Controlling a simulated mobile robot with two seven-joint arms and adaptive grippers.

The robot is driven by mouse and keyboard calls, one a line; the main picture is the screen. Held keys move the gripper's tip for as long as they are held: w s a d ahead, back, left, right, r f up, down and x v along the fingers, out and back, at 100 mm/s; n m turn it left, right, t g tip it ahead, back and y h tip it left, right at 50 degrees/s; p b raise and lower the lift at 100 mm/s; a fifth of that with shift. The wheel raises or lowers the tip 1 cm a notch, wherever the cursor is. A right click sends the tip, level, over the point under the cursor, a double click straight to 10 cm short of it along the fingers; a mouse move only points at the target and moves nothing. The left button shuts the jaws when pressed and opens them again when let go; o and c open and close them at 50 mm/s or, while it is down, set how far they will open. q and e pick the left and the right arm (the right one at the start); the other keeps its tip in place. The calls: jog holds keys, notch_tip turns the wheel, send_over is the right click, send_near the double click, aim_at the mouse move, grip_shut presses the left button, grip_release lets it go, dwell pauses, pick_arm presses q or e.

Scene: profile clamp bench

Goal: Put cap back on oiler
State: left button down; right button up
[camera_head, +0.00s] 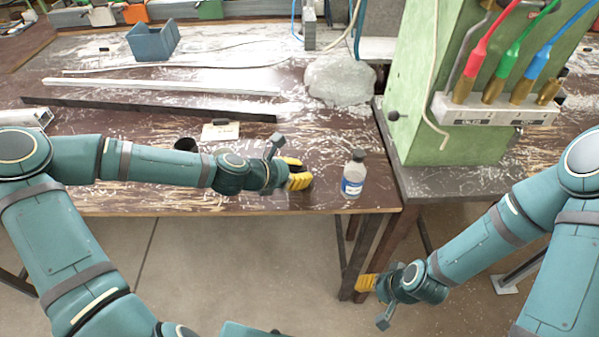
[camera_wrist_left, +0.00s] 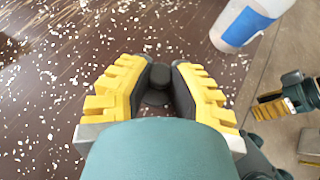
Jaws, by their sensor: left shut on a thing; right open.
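A clear bottle with a blue label (camera_head: 352,184), which I take for the oiler, stands upright near the table's front right corner. Its top is dark; I cannot tell whether that is a neck or a lid. The bottle also shows at the upper right of the left wrist view (camera_wrist_left: 238,27), its top out of frame. My left gripper (camera_head: 303,176) is left of the bottle, apart from it. It is shut on a small dark round piece, seemingly the cap (camera_wrist_left: 157,78), between its yellow-backed fingers. My right gripper (camera_head: 364,283) is open, below the table's front edge.
A black cup (camera_head: 186,145) stands behind my left arm. Light and dark bars (camera_head: 150,108) lie farther back, with a blue bin (camera_head: 153,43) beyond. A green machine (camera_head: 440,80) with coloured hoses stands right of the bottle. The table (camera_head: 330,130) is littered with chips.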

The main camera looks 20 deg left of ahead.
pick_arm(q)
jog(key=shift+r, duration=0.1)
notch_tip(320, 180, up, 6)
jog(key=p, duration=0.6)
dwell(0.5)
